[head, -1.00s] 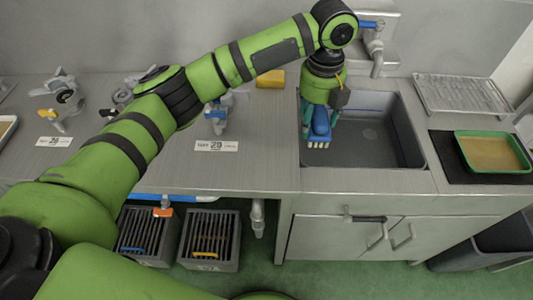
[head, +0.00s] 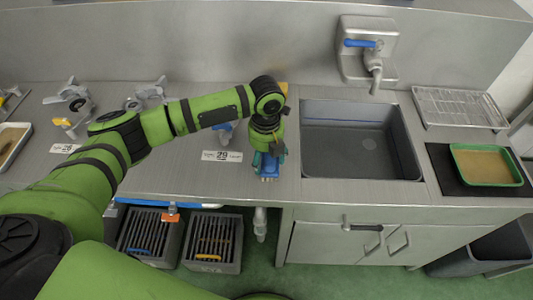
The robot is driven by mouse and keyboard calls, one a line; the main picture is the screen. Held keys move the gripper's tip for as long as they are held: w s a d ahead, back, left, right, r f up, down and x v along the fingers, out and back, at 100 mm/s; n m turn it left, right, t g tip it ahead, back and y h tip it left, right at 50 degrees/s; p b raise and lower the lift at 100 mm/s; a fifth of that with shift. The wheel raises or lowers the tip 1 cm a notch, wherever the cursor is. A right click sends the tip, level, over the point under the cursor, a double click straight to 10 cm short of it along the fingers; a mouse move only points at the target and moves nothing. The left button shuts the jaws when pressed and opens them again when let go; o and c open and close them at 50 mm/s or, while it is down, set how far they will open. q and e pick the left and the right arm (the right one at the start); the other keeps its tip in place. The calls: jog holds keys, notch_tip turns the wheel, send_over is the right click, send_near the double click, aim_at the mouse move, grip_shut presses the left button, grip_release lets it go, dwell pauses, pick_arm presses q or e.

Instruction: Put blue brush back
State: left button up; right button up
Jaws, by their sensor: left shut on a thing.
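My left gripper (head: 267,165) is shut on the blue brush (head: 268,170), with pale bristles at its lower end. It holds the brush near the counter's front edge, left of the sink. The fingers and wrist hide part of the brush, and I cannot tell whether it touches the counter. Below the counter are two dark slatted crates. The left crate (head: 128,256) has a blue handle or tag on its front, and the right crate (head: 190,262) has a yellow one. My right gripper is not in view.
The sink (head: 410,160) is empty, under a tap with a blue lever (head: 360,43). A wire rack (head: 458,106) and a green-rimmed tray (head: 522,178) lie to its right. A number label (head: 221,156) and metal fittings (head: 70,100) sit on the counter. A yellow block is mostly hidden behind my arm.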

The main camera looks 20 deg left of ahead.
aim_at(266, 154)
pick_arm(q)
jog(key=shift+f, duration=0.2)
jog(key=o, duration=1)
notch_tip(266, 154, up, 12)
jog(key=b, duration=0.2)
jog(key=shift+r+b, duration=0.2)
jog(key=shift+b, duration=0.2)
